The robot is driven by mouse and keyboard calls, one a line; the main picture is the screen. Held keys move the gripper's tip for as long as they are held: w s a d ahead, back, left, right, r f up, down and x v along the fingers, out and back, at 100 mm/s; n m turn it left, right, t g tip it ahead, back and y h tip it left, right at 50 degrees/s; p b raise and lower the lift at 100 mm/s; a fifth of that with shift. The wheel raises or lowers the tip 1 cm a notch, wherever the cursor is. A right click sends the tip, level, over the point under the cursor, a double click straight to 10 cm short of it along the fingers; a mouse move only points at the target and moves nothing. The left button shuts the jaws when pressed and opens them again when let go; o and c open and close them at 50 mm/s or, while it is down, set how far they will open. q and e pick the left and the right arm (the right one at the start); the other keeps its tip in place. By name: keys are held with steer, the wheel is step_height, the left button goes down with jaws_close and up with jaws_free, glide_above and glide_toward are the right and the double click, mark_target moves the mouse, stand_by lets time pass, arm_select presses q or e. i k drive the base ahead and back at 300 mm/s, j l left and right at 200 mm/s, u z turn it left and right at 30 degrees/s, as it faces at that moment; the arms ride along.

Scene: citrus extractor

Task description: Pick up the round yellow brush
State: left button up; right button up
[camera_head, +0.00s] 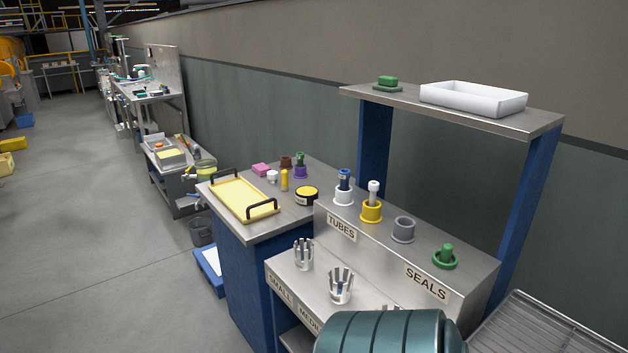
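A round, low object with a yellow top and a dark side (307,194) lies on the steel bench top, right of the yellow tray. It is the thing here that best fits the round yellow brush; I cannot make out bristles. It stands apart from the things around it, with its top uncovered. Neither of my grippers shows in the head view.
A yellow tray with black handles (241,199) sits left of it, with a small yellow upright piece (284,180) behind. The raised step labelled TUBES and SEALS (381,258) holds coloured cups. A shelf (379,95) overhangs the right.

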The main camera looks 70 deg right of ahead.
mark_target(285, 183)
steer(key=z, duration=2.15)
steer(key=i+j+z, duration=0.1)
steer(key=z, duration=0.4)
steer(key=j+z, duration=0.15)
steer(key=z, duration=0.35)
steer(key=i+j+z, duration=0.2)
steer(key=j+z, duration=0.2)
steer(key=j, duration=0.45)
steer(key=j+z, duration=0.4)
steer(key=j, duration=1.9)
steer(key=i, duration=0.05)
